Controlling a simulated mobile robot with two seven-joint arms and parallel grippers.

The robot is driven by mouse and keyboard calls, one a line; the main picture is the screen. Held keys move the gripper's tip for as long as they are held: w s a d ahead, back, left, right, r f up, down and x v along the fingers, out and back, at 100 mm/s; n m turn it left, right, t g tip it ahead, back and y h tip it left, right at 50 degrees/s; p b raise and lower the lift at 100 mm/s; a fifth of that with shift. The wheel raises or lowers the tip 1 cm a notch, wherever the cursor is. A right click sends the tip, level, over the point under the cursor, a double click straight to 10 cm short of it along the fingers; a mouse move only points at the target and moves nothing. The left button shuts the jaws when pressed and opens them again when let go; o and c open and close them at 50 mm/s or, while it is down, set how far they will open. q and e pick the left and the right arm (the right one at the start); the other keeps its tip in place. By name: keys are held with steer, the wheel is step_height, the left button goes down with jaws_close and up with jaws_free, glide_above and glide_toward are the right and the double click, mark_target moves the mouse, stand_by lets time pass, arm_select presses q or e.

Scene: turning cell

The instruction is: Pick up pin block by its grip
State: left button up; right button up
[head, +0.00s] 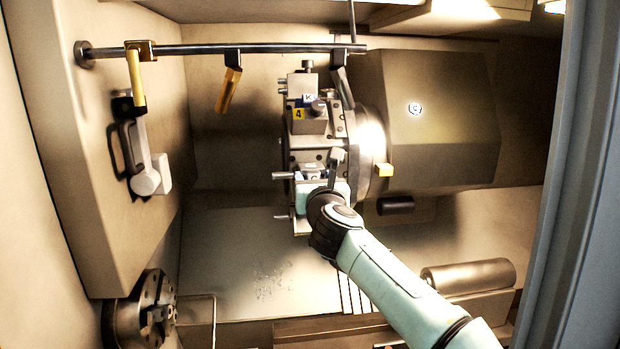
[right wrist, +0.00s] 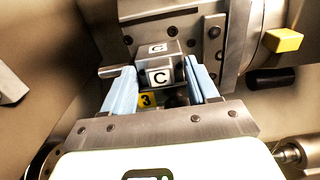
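A grey block marked C on two faces (right wrist: 160,77) sits on the turret in the right wrist view; I cannot tell for certain that it is the pin block. A yellow tag with a 3 (right wrist: 147,98) shows just below it. My right gripper (head: 323,184) is at the turret's lower front in the head view. Its two pale blue fingers stand on either side of the C block, with narrow gaps visible, so it looks open. Contact deeper between the fingers is hidden. In the head view the gripper and wrist cover most of this block. My left gripper is not in view.
Another block marked K (head: 308,99), with a yellow 4 tag (head: 298,114), sits higher on the turret (head: 343,122). A rail (head: 190,49) with hanging yellow-handled pieces crosses above. A chuck (head: 150,312) is at lower left. Open room lies left of the turret.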

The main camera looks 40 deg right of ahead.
steer(key=shift+w, duration=0.1)
jaws_close()
steer(key=shift+r, duration=0.15)
steer(key=shift+r, duration=0.1)
